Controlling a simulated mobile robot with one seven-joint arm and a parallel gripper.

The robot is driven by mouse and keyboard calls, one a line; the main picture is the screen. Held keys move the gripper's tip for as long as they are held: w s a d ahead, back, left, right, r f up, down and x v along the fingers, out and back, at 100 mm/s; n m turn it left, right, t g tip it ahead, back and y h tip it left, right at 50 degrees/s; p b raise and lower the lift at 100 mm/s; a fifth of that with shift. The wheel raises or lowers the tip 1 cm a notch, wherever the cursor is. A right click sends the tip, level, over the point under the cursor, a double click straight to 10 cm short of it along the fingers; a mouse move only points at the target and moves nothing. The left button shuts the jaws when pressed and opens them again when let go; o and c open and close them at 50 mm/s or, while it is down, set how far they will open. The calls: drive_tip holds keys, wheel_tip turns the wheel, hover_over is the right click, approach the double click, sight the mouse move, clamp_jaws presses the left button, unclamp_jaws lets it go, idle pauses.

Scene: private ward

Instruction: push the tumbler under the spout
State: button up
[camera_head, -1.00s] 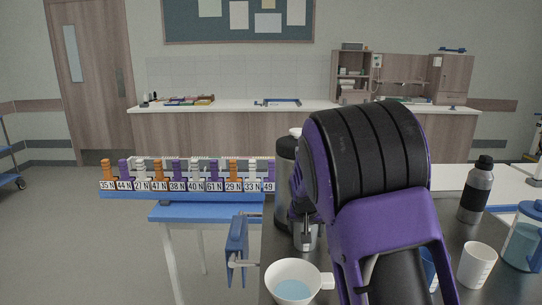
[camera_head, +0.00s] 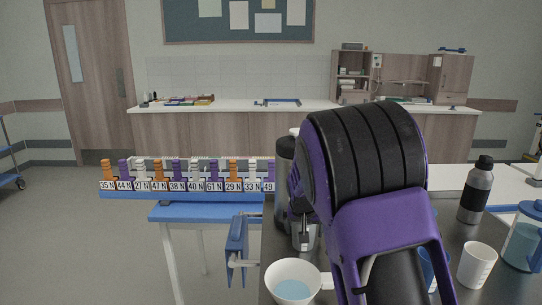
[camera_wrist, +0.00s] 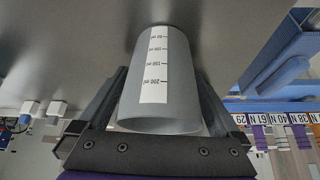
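The tumbler (camera_wrist: 180,90) is a grey cup with a white millilitre scale. In the wrist view it stands between the two fingers of my gripper (camera_wrist: 161,74). The fingers are apart, one on each side of it, with narrow gaps that seem to show; contact is hard to judge. In the head view my purple and black arm hides most of this area, and I cannot make out the tumbler there for sure. A tall dark dispenser (camera_head: 284,175) stands left of my arm, partly covered. A small metallic part (camera_head: 304,236) shows low beside it; I cannot tell whether it is the spout.
A white handled cup (camera_head: 292,270) with bluish liquid stands at the dark table's front left. Right of my arm are a blue cup (camera_head: 428,270), a white cup (camera_head: 477,266), a bottle (camera_head: 475,192) and a pitcher (camera_head: 522,240). A numbered rack (camera_head: 185,194) stands left on a blue table.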

drive_tip(key=p+v, duration=0.2)
drive_tip(key=v, duration=1.5)
drive_tip(key=shift+r, duration=0.15)
drive_tip(key=shift+s, duration=0.15)
